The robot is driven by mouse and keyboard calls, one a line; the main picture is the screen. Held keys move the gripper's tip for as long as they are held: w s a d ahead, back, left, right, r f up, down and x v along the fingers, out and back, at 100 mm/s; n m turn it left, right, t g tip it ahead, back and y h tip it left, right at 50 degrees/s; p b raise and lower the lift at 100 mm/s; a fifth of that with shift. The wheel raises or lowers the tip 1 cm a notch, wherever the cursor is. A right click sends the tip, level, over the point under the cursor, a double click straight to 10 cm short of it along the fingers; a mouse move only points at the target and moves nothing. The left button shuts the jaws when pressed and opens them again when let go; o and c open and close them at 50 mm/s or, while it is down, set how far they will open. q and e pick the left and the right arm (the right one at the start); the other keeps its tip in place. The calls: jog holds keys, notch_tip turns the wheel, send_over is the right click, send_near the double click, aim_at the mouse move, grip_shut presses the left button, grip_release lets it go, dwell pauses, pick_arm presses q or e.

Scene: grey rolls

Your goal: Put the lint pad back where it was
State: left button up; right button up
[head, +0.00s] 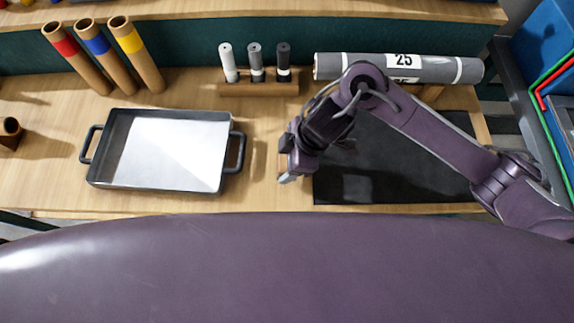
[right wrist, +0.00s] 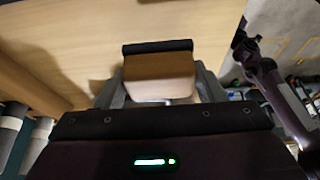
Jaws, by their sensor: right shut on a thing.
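The lint pad (right wrist: 158,74), a small wooden block with a black strip along its far edge, sits between the fingers of my right gripper in the right wrist view. My right gripper (head: 288,179) is shut on it, above the wooden table between the tray and the dark mat. In the head view the pad cannot be made out clearly under the gripper. My left gripper is not in view.
A dark tray (head: 235,136) with a white sheet in it stands left. A black mat (head: 390,180) lies under my right arm. Behind are a grey roll (head: 440,70), a wooden rack (head: 255,89) with three small cylinders, and three banded tubes (head: 105,62). Bare wood lies between tray and mat.

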notch_tip(320, 180, down, 4)
jog(key=shift+r, duration=0.2)
jog(key=shift+f, duration=0.1)
jog(key=o, duration=1)
jog(key=shift+o, duration=0.2)
jog(key=shift+r, duration=0.25)
jog(key=p+v, duration=0.1)
jog(key=v, duration=1)
jog(key=shift+d+r+p, duration=0.2)
jog(key=shift+r+p, duration=0.15)
